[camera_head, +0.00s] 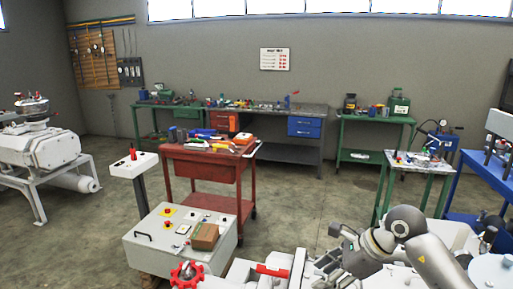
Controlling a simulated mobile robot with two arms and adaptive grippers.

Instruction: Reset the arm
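My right arm (433,262) comes in from the lower right and bends at a rounded grey joint. Its gripper (327,250) points left, above white machinery at the bottom of the view. The fingers look spread apart, with nothing seen between them. Just left of the gripper is a red bar (272,271) on the white machinery, and farther left a red handwheel (187,275). I cannot tell whether the gripper touches the machinery. My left gripper is not in view.
A white control box (150,240) with a brown block (204,237) on it stands at lower left. Behind it is a red tool cart (200,168). Green tables (425,166) and a blue bench (490,170) are at right. Open floor (310,200) lies in the middle.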

